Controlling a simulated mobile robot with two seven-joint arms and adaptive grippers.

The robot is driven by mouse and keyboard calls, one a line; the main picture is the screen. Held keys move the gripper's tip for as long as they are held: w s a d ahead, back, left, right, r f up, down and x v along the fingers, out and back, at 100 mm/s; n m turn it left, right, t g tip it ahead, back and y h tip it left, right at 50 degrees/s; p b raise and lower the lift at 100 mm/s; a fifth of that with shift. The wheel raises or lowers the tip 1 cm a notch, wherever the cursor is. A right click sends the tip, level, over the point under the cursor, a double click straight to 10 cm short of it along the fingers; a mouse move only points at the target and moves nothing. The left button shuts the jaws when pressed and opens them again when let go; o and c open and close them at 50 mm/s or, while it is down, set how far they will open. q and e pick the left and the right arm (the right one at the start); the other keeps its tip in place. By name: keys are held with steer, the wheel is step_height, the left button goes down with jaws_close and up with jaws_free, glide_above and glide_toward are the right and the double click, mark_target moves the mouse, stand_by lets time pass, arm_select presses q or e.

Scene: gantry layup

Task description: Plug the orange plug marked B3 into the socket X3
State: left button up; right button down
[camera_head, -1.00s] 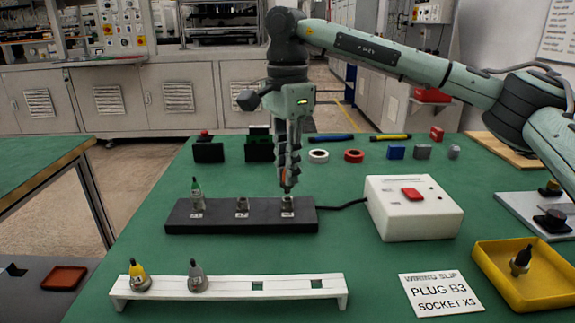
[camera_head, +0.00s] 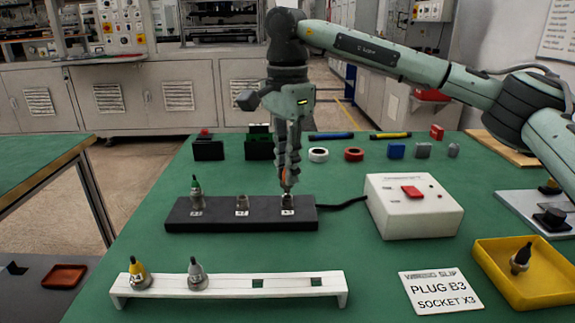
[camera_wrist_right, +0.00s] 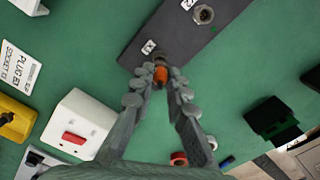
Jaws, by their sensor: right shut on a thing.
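The orange plug (camera_wrist_right: 161,75) is between the fingertips of my right gripper (camera_wrist_right: 166,79), which is shut on it. In the head view my right gripper (camera_head: 287,181) points down at the right end of the black socket block (camera_head: 265,218). Socket X3 (camera_head: 287,200) is directly under the fingertips, and the plug's lower end appears to meet it. The fingers hide most of the plug, so its B3 mark and its depth in the socket cannot be told. The middle socket (camera_head: 242,202) is empty. A green plug (camera_head: 196,186) stands in the left socket. My left gripper is out of view.
A white power box (camera_head: 412,207) with a red switch stands right of the block, joined by a black cable. A white rack (camera_head: 225,285) in front holds a yellow and a grey plug. A yellow tray (camera_head: 489,250) holds a black plug. The wiring slip (camera_head: 440,292) lies beside it.

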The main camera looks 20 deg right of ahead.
steer(key=shift+f+b, duration=0.65)
steer(key=shift+f, duration=0.55)
steer(key=c, duration=1.4)
jaws_free()
steer(key=shift+c, duration=0.2)
steer(key=shift+r, duration=0.1)
step_height(320, 180, up, 12)
steer(key=shift+f, duration=0.1)
